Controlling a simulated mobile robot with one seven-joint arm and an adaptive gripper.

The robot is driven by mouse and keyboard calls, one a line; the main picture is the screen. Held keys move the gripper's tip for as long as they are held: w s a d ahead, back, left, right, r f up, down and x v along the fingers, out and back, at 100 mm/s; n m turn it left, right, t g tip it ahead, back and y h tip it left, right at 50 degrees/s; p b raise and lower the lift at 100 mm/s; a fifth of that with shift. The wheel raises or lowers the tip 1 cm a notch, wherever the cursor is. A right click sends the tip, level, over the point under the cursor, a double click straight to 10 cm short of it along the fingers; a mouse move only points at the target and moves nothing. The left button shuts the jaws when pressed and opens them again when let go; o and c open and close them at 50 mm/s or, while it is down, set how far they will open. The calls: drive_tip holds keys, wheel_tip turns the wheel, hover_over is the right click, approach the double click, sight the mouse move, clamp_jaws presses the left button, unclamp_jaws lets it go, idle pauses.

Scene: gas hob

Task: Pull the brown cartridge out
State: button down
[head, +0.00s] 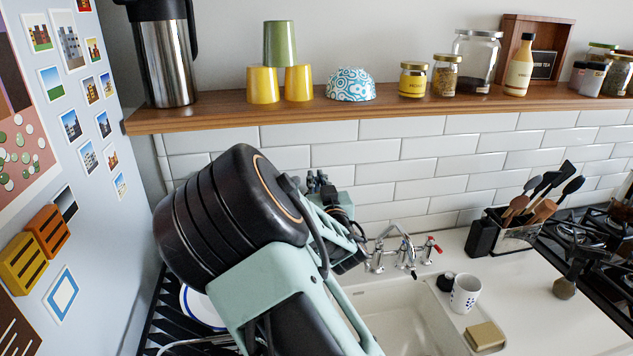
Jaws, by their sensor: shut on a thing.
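I cannot pick out a brown cartridge in the head view; my own arm covers much of the middle. My arm's big black joint and pale green links fill the centre, in front of the tiled wall and the sink's left side. Small black parts of my arm show just right of the joint, close to the tiles. My gripper's fingers are hidden behind the arm, so what is between them does not show.
A wooden shelf (230,115) with cups and jars runs along the wall. Right of my arm are the sink (410,315), tap (403,250), white mug (465,293), utensil holder (515,235) and gas hob (595,250). An orange slotted block (47,234) is on the left panel.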

drive_tip(key=shift+r+p, duration=0.4)
drive_tip(key=shift+r, duration=0.5)
drive_tip(key=shift+s, duration=0.1)
drive_tip(key=s+d, duration=0.2)
drive_tip(key=s, duration=0.7)
drive_tip(key=shift+s+b, duration=0.3)
drive_tip(key=shift+s, duration=0.05)
